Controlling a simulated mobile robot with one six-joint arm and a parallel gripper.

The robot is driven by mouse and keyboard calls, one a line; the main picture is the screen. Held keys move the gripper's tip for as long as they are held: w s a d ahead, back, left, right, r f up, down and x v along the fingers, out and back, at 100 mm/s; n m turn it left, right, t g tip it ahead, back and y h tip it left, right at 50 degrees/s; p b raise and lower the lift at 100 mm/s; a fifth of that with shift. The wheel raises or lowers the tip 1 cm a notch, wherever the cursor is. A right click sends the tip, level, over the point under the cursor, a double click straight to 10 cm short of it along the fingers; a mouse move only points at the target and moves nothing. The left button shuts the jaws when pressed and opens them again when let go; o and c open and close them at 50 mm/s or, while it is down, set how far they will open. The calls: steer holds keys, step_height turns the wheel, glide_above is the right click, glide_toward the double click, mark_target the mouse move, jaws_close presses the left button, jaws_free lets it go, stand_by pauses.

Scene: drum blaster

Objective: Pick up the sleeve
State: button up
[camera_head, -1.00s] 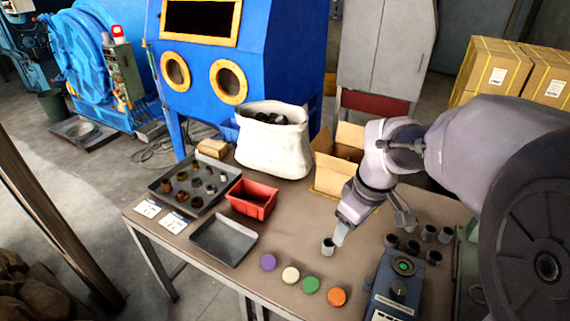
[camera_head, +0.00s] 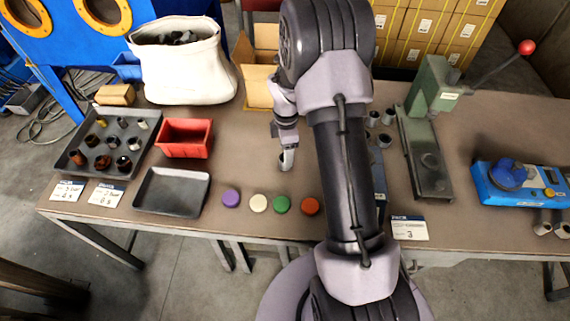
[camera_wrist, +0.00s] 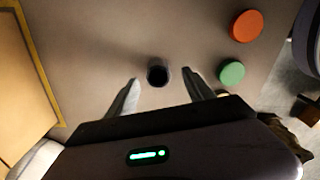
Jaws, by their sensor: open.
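A small grey sleeve (camera_head: 286,161) stands on the table behind the row of coloured caps. My gripper (camera_head: 287,143) is over it, pointing down, and partly overlaps it in the head view. In the wrist view the sleeve (camera_wrist: 157,75) shows as a dark, open-topped cylinder. My gripper (camera_wrist: 160,82) is open, with one finger on each side of the sleeve and visible gaps on both sides. Whether the fingertips are at the sleeve's height cannot be told.
Purple, cream, green and orange caps (camera_head: 310,206) lie in front. An open carton (camera_head: 258,75) stands behind. A red bin (camera_head: 185,138), an empty tray (camera_head: 172,192) and a tray of parts (camera_head: 72,160) are left. A green press (camera_head: 425,150) and more sleeves are right.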

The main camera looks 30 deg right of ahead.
steer(key=f+b, duration=0.1)
steer(key=f, duration=0.3)
steer(key=shift+w+f+b, duration=0.2)
steer(key=shift+b, duration=0.15)
steer(key=shift+a+r, duration=0.1)
steer(key=shift+r, duration=0.05)
steer(key=shift+c, duration=0.7)
jaws_close()
